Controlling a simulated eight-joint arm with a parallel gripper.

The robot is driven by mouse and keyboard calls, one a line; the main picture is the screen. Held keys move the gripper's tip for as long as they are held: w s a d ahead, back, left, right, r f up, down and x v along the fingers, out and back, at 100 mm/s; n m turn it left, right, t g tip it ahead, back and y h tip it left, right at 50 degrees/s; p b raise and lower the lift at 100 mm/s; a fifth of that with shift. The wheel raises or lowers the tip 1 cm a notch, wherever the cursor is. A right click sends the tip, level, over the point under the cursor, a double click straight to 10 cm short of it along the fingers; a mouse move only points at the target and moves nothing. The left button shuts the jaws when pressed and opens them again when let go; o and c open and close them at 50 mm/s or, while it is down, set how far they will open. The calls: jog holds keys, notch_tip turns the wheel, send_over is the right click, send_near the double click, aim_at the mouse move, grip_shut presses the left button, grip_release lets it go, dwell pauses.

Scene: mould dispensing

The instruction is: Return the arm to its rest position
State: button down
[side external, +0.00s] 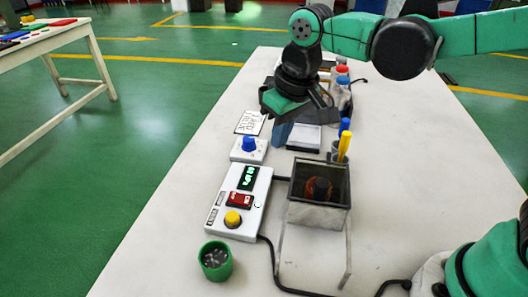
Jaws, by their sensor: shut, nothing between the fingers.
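My green and black arm reaches in from the right over the white table (420,130). My gripper (284,128) points down above the far middle part of the table, over the area between a small white box with a blue knob (249,143) and a white-topped dark device (305,138). Its fingers are small and partly hidden by the gripper body. It looks shut and holds nothing that I can see. I cannot tell its exact height over the table.
A control box (240,203) with green display, red switch and yellow knob sits beside an open metal box (318,216) with a dark round item inside. A green cup (215,261) stands in front. A yellow-handled tool (344,146) and capped bottles (342,77) stand behind. The table's right side is clear.

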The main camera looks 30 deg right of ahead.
jog(key=s+d+t, duration=0.1)
jog(key=s+d, duration=0.1)
jog(key=d, duration=0.1)
jog(key=s+d+m+t, duration=0.1)
jog(key=s+d+t, duration=0.1)
jog(key=d, duration=0.2)
jog(key=s+d+m+t, duration=0.1)
jog(key=s+d+t, duration=0.1)
jog(key=d, duration=0.1)
jog(key=shift+d+h, duration=0.25)
jog(key=shift+h, duration=0.15)
